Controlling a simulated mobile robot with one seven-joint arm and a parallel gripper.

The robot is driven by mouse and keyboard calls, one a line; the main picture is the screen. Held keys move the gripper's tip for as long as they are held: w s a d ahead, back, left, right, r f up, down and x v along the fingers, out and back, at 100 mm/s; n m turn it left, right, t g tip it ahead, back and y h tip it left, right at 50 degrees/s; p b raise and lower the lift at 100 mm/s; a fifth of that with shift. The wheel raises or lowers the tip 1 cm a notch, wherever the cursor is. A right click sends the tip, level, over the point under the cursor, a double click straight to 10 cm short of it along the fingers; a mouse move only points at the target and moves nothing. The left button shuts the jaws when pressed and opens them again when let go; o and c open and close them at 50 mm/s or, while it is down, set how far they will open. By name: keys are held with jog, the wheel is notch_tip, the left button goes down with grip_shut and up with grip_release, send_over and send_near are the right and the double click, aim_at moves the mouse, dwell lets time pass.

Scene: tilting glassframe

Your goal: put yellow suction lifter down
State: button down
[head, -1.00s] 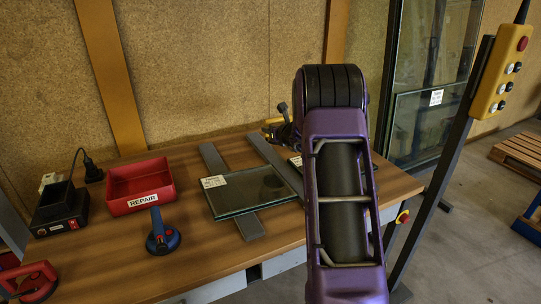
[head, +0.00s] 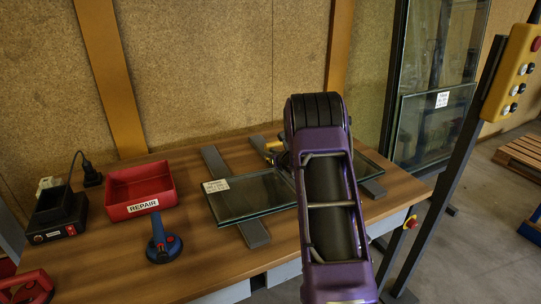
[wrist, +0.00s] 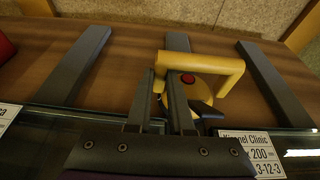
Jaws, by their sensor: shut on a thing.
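The yellow suction lifter (wrist: 222,68) has a bent yellow handle and a red button, and shows in the wrist view just beyond the glass edge. My gripper (wrist: 163,80) is shut on the left part of its handle. In the head view only a small yellow part of the lifter (head: 274,146) shows; my purple arm hides the rest and most of my gripper. I cannot tell whether the lifter's underside touches the table or a bar.
Labelled glass (head: 248,198) lies over dark bars (head: 255,233) on the wooden table (head: 110,238). A red REPAIR bin (head: 142,190), a blue suction lifter (head: 163,245) and a black charger (head: 58,215) stand left. A control pendant (head: 512,75) stands right.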

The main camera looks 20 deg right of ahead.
jog(key=shift+f, duration=0.1)
jog(key=c, duration=1.2)
grip_release()
jog(key=shift+c, duration=0.2)
jog(key=o, duration=0.4)
jog(key=shift+o, duration=0.2)
